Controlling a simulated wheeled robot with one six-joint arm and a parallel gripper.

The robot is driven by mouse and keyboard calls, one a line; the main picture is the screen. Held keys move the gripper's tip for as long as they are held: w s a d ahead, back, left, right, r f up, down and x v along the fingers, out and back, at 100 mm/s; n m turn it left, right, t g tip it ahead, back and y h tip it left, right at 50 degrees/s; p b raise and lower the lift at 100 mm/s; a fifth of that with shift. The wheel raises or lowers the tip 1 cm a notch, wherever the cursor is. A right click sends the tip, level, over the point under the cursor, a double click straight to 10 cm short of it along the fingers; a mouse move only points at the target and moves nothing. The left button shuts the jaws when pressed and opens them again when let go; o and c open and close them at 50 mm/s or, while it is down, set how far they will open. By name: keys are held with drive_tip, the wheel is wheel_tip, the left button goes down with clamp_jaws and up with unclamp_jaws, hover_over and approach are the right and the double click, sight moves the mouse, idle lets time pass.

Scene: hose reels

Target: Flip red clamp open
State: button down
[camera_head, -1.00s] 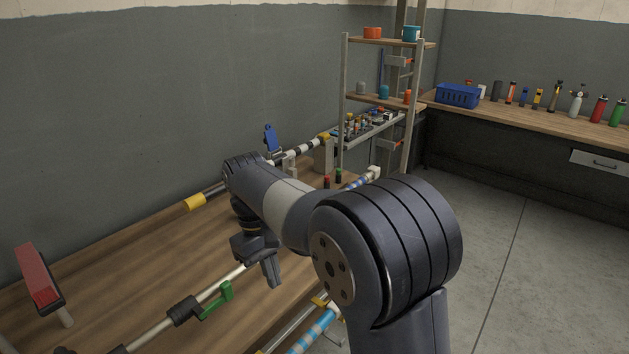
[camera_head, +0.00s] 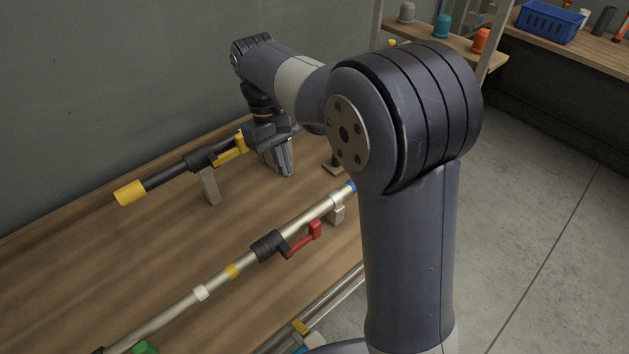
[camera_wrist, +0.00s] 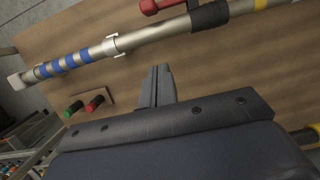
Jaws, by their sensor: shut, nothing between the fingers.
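The red clamp (camera_head: 306,238) is a small lever on a black collar (camera_head: 267,245) around a silver pole (camera_head: 219,278) lying along the bench. Its red lever sticks out to the right of the collar in the head view. In the wrist view the red clamp (camera_wrist: 160,5) is cut off by the top edge, beside the black collar (camera_wrist: 209,15). My gripper (camera_head: 287,172) points down over the bench behind the silver pole, apart from the clamp. Its fingers (camera_wrist: 157,80) are together and empty in the wrist view.
A black pole with a yellow clamp (camera_head: 232,148) and yellow end (camera_head: 130,193) lies at the back, close to my gripper. A small block with red and green knobs (camera_wrist: 84,106) shows in the wrist view. Bare wood (camera_head: 120,262) lies between the poles.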

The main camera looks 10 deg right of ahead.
drive_tip(key=shift+w, duration=0.15)
idle(0.3)
approach(306, 220)
drive_tip(key=f, duration=0.3)
drive_tip(key=w+f, duration=0.1)
drive_tip(key=f, duration=0.1)
drive_tip(key=shift+w+a+f+p, duration=0.1)
drive_tip(key=shift+a+f+p, duration=0.1)
drive_tip(key=shift+a+p, duration=0.15)
drive_tip(key=shift+s+d+f+p, duration=0.1)
drive_tip(key=shift+s+d+p, duration=0.1)
drive_tip(key=shift+s+d, duration=0.3)
drive_tip(key=shift+s+d+p, duration=0.15)
drive_tip(key=shift+s+d, duration=0.1)
drive_tip(key=shift+s, duration=0.5)
drive_tip(key=shift+s+d+f, duration=0.1)
drive_tip(key=shift+s+d, duration=0.2)
drive_tip(key=shift+s, duration=0.15)
